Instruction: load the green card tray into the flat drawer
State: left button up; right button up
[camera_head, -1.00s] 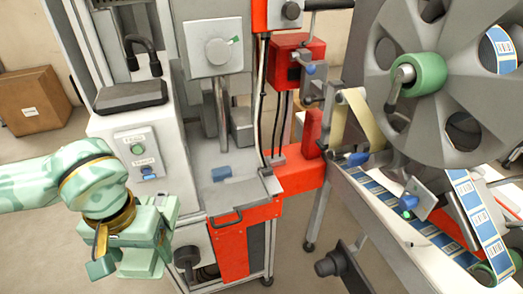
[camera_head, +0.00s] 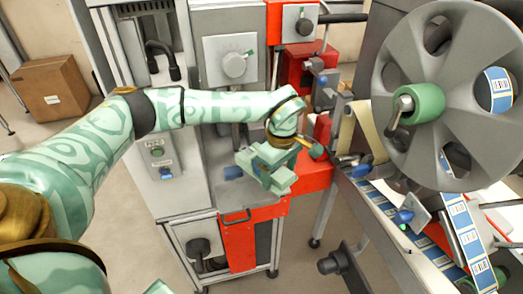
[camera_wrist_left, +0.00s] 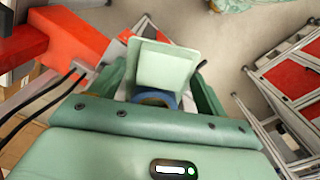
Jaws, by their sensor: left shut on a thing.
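My left gripper (camera_head: 274,178) is over the front of the white machine deck, beside the red bracket. In the left wrist view a pale green flat piece, which I take for the green card tray (camera_wrist_left: 165,65), stands between the two dark green fingers (camera_wrist_left: 160,88). The gripper is shut on it. A blue rounded part shows just below the tray, between the fingers. In the head view the tray is hard to tell from the green gripper. A flat front with a grey handle (camera_head: 237,216) lies below the deck; I cannot tell whether this is the drawer.
A large grey reel (camera_head: 455,60) with a green hub and blue label tape stands at the right. A red bracket (camera_head: 310,178) and rollers lie right of my gripper. A cardboard box (camera_head: 53,88) is on the floor at the far left.

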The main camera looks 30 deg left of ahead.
pick_arm(q)
jog(key=w+a+f+n+p, duration=0.1)
jog(key=a+n, duration=0.1)
jog(key=n, duration=0.1)
jog(key=w+a+f+n+p, duration=0.1)
jog(key=w+a+n, duration=0.1)
jog(key=a+n, duration=0.1)
jog(key=w+a+n+p, duration=0.1)
jog(key=a+n, duration=0.2)
jog(key=n, duration=0.2)
jog(key=shift+w+f+p, duration=0.35)
jog(key=shift+w+f, duration=0.05)
jog(key=shift+a+f+n, duration=0.15)
jog(key=shift+a+n, duration=0.05)
jog(key=shift+n, duration=0.3)
jog(key=shift+a+f, duration=0.15)
jog(key=shift+f, duration=0.3)
notch_tip(320, 180, down, 7)
jog(key=b, duration=0.5)
jog(key=shift+b, duration=0.3)
jog(key=shift+w+f+b, duration=0.1)
jog(key=shift+f+b, duration=0.2)
jog(key=shift+f, duration=0.5)
jog(key=shift+f, duration=0.25)
